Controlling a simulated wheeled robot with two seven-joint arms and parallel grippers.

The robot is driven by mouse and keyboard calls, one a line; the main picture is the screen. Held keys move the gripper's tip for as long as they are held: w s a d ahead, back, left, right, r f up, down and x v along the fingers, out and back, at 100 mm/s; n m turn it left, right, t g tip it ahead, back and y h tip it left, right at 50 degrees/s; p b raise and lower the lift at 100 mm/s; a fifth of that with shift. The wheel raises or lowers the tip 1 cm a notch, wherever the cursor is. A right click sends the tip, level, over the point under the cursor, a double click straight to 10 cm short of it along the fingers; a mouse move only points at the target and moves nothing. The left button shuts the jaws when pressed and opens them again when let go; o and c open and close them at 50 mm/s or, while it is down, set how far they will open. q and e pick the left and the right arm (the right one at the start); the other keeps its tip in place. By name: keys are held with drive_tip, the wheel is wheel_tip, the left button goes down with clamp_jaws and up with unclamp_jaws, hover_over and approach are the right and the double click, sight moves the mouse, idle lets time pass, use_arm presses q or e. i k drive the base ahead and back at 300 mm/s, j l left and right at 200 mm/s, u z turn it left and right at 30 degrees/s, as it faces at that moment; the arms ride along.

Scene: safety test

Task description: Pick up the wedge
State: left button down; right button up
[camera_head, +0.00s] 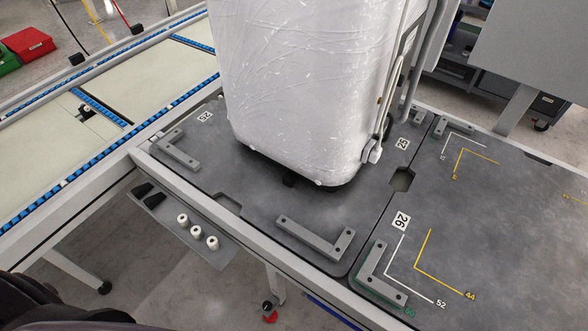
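Two small black wedge-like blocks lie on the left end of a narrow grey side shelf (195,238) below the table edge. One black block (142,190) is farther back, and the other black block (154,200) is just beside it, nearer. They are small, so their exact shape is hard to tell. Neither of my grippers is in view. Dark parts at the bottom left corner appear to be mine.
Several white knobs, one of them a white knob (197,232), stand on the shelf right of the blocks. A large plastic-wrapped case (300,90) stands on the grey table (260,205) with L-shaped corner brackets (315,240). A conveyor (50,150) runs at left.

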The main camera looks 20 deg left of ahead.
sight(152, 201)
drive_tip(key=u, duration=1.7)
drive_tip(key=i+j+z, duration=0.15)
drive_tip(key=j, duration=0.25)
